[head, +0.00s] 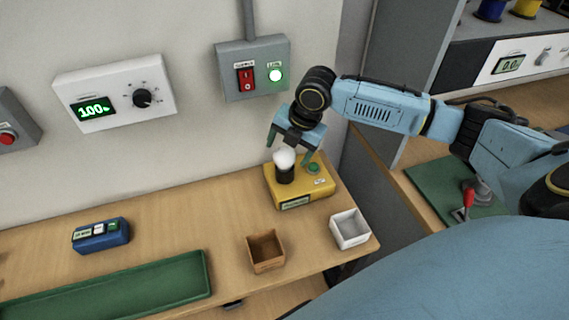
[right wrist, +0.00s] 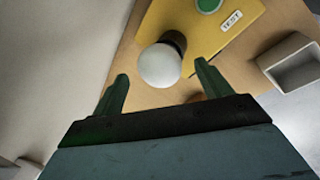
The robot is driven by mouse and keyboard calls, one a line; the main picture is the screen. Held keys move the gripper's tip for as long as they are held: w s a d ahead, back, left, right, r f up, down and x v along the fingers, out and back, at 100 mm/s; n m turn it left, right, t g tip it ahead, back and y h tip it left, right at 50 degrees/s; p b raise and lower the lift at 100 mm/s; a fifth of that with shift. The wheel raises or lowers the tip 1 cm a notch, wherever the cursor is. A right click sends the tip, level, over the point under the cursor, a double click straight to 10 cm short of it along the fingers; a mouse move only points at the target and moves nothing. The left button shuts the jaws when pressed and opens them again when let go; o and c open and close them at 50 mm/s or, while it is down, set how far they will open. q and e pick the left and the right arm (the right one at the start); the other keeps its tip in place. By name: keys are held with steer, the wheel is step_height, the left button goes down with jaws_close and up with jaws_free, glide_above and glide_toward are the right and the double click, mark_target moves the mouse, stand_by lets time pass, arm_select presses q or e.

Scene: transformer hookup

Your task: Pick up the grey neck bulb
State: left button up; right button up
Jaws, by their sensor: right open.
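A bulb with a round white globe (head: 284,158) stands upright in a dark round holder (head: 285,174) on the yellow test box (head: 305,190) at the table's right end. The globe also shows in the right wrist view (right wrist: 160,65); the part below it looks dark, and its exact neck colour cannot be told. My right gripper (head: 289,150) is open just above the bulb, one finger to each side. In the right wrist view the globe lies between and just beyond the two fingertips (right wrist: 161,72), with nothing held. My left gripper is out of view.
A brown open box (head: 265,253) and a white open box (head: 350,229) stand in front of the tester. A green tray (head: 110,292) and a blue button box (head: 100,235) lie to the left. A grey supply switch box (head: 252,68) hangs on the wall behind.

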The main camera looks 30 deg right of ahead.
steer(key=shift+x, duration=1.05)
steer(key=c, duration=1.2)
